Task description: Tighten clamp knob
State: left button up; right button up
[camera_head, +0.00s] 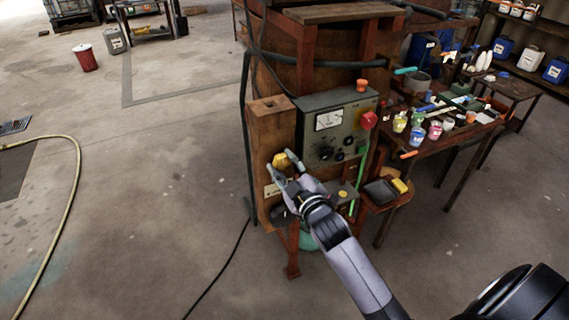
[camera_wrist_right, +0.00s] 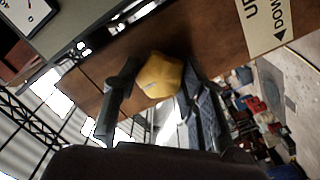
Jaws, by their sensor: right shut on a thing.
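The clamp knob (camera_head: 281,160) is yellow and lobed, on the front of a brown wooden post (camera_head: 271,130). In the right wrist view the knob (camera_wrist_right: 159,75) sits between the two dark fingers, against the brown post surface. My right gripper (camera_head: 283,168) is shut on the knob; it also shows in the right wrist view (camera_wrist_right: 155,100). A label (camera_wrist_right: 268,20) with "DOWN" and an arrow is beside the knob. What lies behind the knob is hidden. My left gripper is not in view.
A grey control box (camera_head: 336,130) with a gauge, dials and a red button (camera_head: 369,120) is just right of the post. A cluttered table (camera_head: 425,160) stands further right. A hose (camera_head: 72,190) lies on the floor at left, where floor is otherwise mostly clear.

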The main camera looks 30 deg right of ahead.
jog(key=shift+f, duration=0.1)
dwell(0.5)
jog(key=o, duration=1.2)
jog(key=shift+c, duration=0.2)
jog(key=s, duration=1.2)
jog(key=shift+a, duration=0.35)
